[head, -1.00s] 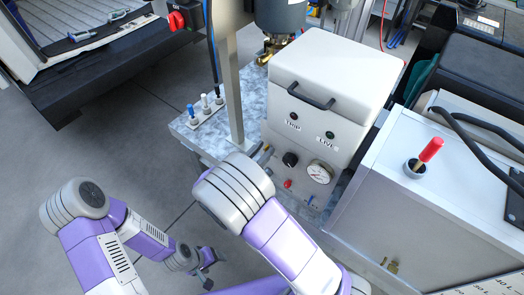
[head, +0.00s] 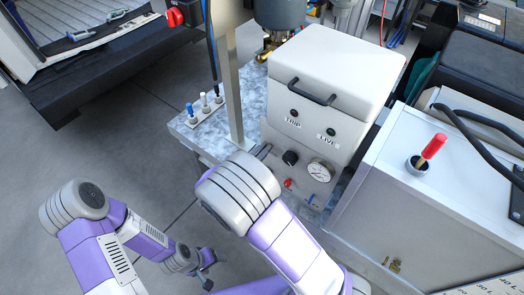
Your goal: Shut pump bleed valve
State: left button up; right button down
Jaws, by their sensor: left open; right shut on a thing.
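The white pump housing (head: 345,70) has a front panel with TRIP and LIVE labels, a black knob (head: 290,158), a round gauge (head: 320,171), a small red knob (head: 288,183) and a small blue part (head: 311,199). I cannot tell which of these is the bleed valve. My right arm's grey joint stands in front of the panel's lower left. It hides my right gripper and whatever is there. My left gripper (head: 206,282) is open and empty, low over the floor, well left of the pump.
A steel post (head: 229,85) rises beside the pump. A rack (head: 205,110) with blue- and white-topped valves sits on the bench's left. A white cabinet (head: 440,215) with a red-handled tool (head: 433,147) stands right. Open floor (head: 120,120) lies left.

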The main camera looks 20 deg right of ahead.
jog(key=m+b, duration=0.2)
jog(key=m, duration=0.1)
jog(key=m+b, duration=0.1)
jog(key=shift+s+d+f+m, duration=0.2)
jog(key=shift+s+f+m, duration=0.1)
jog(key=shift+f, duration=0.05)
jog(key=m+b, duration=0.3)
jog(key=f+m+b, duration=0.1)
jog(key=m+b, duration=0.4)
jog(key=b, duration=0.2)
jog(key=shift+s+d+f+m, duration=0.15)
jog(key=shift+s+d+m, duration=0.15)
jog(key=shift+m, duration=0.1)
jog(key=shift+m+b, duration=1.4)
jog(key=shift+b, duration=0.15)
jog(key=c, duration=1.3)
grip_release()
jog(key=shift+o, duration=0.2)
jog(key=shift+s+a, duration=0.1)
